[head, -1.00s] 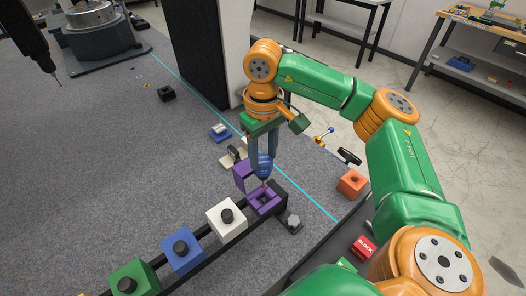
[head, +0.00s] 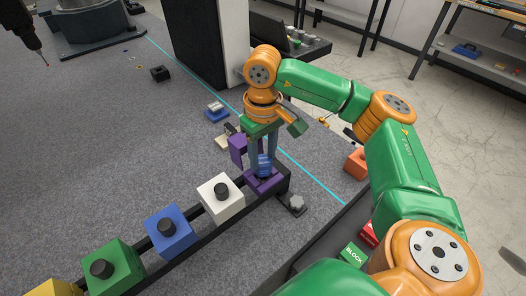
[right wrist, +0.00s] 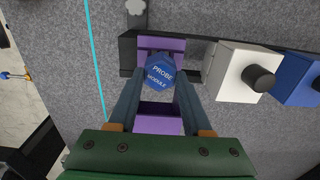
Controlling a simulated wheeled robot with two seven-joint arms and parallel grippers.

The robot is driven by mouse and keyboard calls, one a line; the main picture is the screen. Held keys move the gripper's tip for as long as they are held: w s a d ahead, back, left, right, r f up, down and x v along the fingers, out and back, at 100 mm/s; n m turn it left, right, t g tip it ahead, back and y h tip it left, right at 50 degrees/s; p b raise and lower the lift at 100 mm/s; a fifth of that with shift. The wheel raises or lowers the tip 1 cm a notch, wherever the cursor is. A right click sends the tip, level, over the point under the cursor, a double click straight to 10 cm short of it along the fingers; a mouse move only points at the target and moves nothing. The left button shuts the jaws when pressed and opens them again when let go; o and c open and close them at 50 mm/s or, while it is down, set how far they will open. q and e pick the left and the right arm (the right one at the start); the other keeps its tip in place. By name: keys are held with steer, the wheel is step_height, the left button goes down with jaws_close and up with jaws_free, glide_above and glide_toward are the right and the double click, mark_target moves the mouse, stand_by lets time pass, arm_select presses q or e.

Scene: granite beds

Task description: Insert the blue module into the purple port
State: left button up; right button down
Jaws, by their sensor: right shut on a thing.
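The blue module (head: 264,165), labelled "PROBE MODULE" in the right wrist view (right wrist: 159,75), is held between the fingers of my right gripper (head: 262,156). It is directly above the purple port (head: 270,186), with its lower end at or in the port's opening; I cannot tell how deep it sits. An upright purple panel (head: 237,150) stands beside the port. In the right wrist view the purple port (right wrist: 175,44) is partly hidden behind the module. My left gripper is not in view.
The port is at the end of a black rail that also carries white (head: 220,198), blue (head: 170,232) and green (head: 113,267) blocks with black knobs. An orange block (head: 356,161) lies to the right. A dark probe (head: 28,30) hangs at top left. The grey bed left of the rail is mostly clear.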

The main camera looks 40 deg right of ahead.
steer(key=shift+f, duration=0.55)
steer(key=shift+c, duration=1.3)
jaws_free()
steer(key=shift+r, duration=0.1)
step_height(320, 180, up, 6)
steer(key=p, duration=0.4)
steer(key=shift+p, duration=0.4)
